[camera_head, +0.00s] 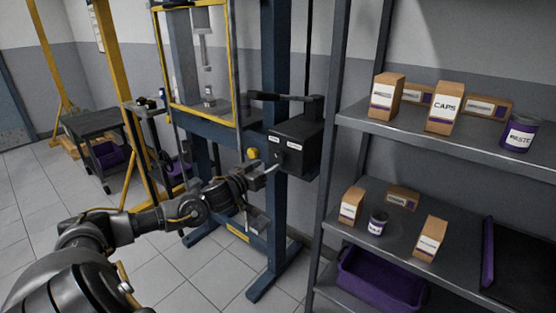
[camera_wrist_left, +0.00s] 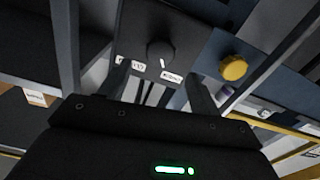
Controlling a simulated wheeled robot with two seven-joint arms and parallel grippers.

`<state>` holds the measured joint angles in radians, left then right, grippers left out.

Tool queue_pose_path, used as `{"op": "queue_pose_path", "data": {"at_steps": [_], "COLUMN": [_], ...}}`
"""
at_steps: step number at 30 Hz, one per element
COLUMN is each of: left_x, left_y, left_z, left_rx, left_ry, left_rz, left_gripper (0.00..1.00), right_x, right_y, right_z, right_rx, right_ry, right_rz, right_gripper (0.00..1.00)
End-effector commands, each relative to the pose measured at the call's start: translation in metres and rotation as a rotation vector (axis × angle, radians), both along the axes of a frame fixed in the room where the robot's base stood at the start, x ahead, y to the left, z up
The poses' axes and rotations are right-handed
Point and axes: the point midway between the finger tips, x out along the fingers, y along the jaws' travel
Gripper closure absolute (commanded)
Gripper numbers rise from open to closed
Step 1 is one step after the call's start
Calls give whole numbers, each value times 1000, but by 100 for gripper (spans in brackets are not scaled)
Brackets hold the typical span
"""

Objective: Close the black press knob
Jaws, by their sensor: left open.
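The black press knob (camera_wrist_left: 160,52) is a round knob with a white pointer mark, seen in the left wrist view. It sits between two white labels on the face of a black box (camera_head: 298,149), which is mounted on the blue press frame (camera_head: 276,208). My left gripper (camera_wrist_left: 158,92) is open, with its fingers spread below the knob in that view and nothing between them. In the head view the left gripper (camera_head: 268,172) is close to the lower front of the box. Whether a fingertip touches the box or knob I cannot tell.
A yellow knob (camera_wrist_left: 233,67) is beside the box; it also shows in the head view (camera_head: 252,153). A black lever (camera_head: 285,97) is above the box. Grey shelves (camera_head: 440,139) with boxes and cans stand to the right. A dark cart (camera_head: 92,124) is at the left.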

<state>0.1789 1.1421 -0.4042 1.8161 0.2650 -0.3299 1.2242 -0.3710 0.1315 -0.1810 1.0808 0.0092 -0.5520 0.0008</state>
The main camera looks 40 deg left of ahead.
Motion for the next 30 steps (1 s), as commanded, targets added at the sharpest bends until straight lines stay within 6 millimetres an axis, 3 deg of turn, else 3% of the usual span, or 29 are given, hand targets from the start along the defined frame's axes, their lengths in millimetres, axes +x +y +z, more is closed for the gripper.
{"op": "queue_pose_path", "data": {"at_steps": [6, 13, 26, 30], "left_x": [37, 64, 74, 74], "left_y": [1, 2, 2, 2], "left_z": [2, 0, 0, 0], "left_rx": [-2, -1, 1, 1], "left_ry": [-3, 1, 2, 2], "left_rz": [2, 1, 0, 1], "left_gripper": [37, 37, 37, 51], "right_x": [-4, -7, -10, -9], "right_y": [-2, -3, -4, -4], "right_z": [-2, -3, -5, -5], "right_rx": [-2, -3, -5, -5], "right_ry": [5, 3, 7, 6], "right_rz": [1, 2, 2, 2], "right_gripper": [100, 100, 100, 100]}}
